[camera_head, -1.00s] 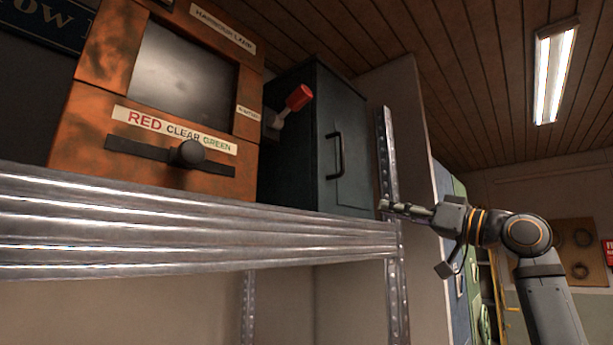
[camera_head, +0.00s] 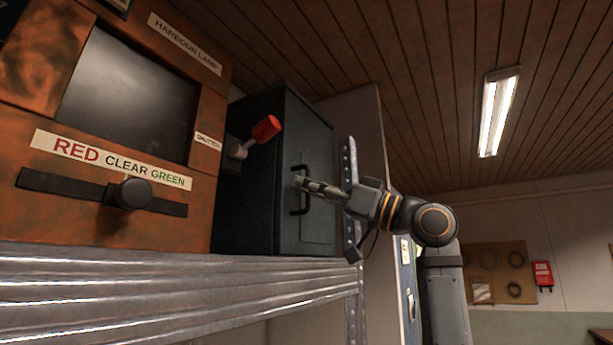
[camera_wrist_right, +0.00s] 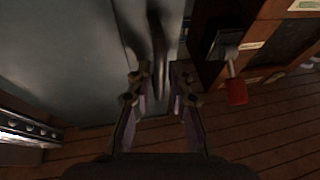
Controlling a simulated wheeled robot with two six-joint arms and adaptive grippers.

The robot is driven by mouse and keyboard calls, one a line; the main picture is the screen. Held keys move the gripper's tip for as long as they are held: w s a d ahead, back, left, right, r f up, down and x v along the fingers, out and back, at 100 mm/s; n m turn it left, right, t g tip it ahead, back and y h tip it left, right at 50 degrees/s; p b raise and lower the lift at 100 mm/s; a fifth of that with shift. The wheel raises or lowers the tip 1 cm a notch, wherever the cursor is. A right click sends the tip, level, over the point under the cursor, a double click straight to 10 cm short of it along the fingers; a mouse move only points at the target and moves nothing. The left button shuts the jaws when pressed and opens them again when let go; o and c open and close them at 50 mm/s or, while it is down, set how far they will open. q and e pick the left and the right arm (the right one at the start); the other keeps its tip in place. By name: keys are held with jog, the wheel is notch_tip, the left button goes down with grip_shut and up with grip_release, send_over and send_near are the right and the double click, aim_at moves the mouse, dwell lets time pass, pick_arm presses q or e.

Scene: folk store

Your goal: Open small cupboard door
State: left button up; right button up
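The small dark cupboard (camera_head: 265,200) stands on the metal shelf, beside the orange lamp box. Its door (camera_head: 319,215) looks closed and carries a dark vertical bar handle (camera_head: 299,209). My right gripper (camera_head: 300,184) is at the handle in the head view. In the right wrist view the handle (camera_wrist_right: 159,60) runs between the two fingers of the right gripper (camera_wrist_right: 160,85), which are spread apart on either side of it. I cannot tell whether either finger touches it. My left gripper is in neither view.
The metal shelf edge (camera_head: 170,300) runs below the cupboard. The orange lamp box (camera_head: 110,222) with a black knob is on the left. A red-tipped lever (camera_head: 266,128) sticks out between box and cupboard. A perforated metal post (camera_head: 350,190) stands right of the door.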

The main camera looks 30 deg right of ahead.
jog(key=shift+w+r, duration=0.1)
jog(key=shift+w, duration=0.05)
jog(key=shift+a, duration=0.1)
grip_shut()
dwell(0.3)
